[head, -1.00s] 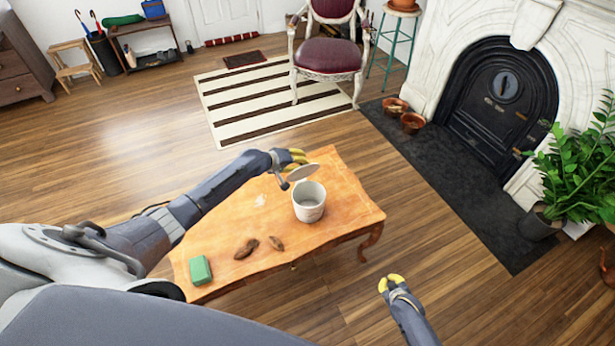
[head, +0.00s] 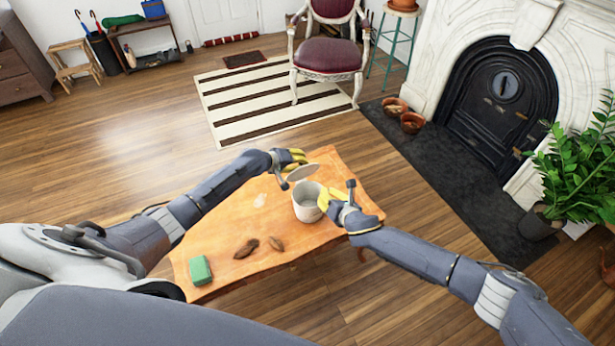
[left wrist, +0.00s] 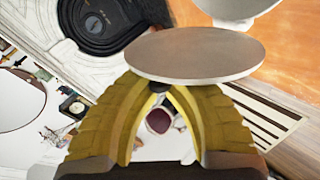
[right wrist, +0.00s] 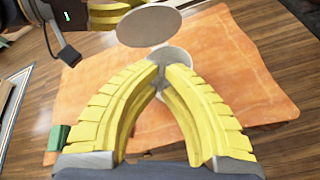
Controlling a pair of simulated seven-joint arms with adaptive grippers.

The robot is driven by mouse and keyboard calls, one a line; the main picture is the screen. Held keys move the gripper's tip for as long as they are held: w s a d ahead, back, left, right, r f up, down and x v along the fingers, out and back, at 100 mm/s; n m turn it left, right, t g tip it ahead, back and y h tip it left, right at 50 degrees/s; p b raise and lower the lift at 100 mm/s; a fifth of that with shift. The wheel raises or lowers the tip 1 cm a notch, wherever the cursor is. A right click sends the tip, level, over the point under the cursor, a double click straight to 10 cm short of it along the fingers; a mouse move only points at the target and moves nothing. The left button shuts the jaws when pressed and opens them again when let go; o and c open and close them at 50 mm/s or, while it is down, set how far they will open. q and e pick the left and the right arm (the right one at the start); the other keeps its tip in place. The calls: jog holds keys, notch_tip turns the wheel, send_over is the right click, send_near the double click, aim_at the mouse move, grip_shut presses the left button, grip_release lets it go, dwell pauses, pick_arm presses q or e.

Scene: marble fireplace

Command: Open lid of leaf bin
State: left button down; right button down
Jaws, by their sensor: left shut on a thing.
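The leaf bin (head: 306,207), a white round pot with an open top, stands upright on the wooden table. Its round lid (head: 303,173) is off it, held tilted above its far left side. My left gripper (head: 292,160) is shut on the lid's small knob; in the left wrist view the lid (left wrist: 195,55) sits at the fingertips. My right gripper (head: 328,197) is at the bin's right rim. In the right wrist view the fingertips (right wrist: 163,72) are close together with a narrow gap at the bin (right wrist: 172,53); I cannot tell whether they grip its wall.
Two brown leaf-like pieces (head: 262,246) and a green block (head: 200,270) lie on the table (head: 215,235). A pale scrap (head: 260,200) lies left of the bin. A chair (head: 328,55), a striped rug (head: 270,100) and a plant (head: 575,165) stand farther off.

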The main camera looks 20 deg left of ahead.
jog(key=s+n, duration=0.2)
jog(key=n, duration=0.3)
send_near(303, 172)
jog(key=shift+f, duration=1.7)
jog(key=shift+w+a+r, duration=0.15)
jog(key=shift+w+a, duration=0.75)
jog(key=shift+w+a+r, duration=0.2)
jog(key=shift+w+a, duration=0.65)
jog(key=shift+a, duration=0.05)
jog(key=shift+a, duration=0.15)
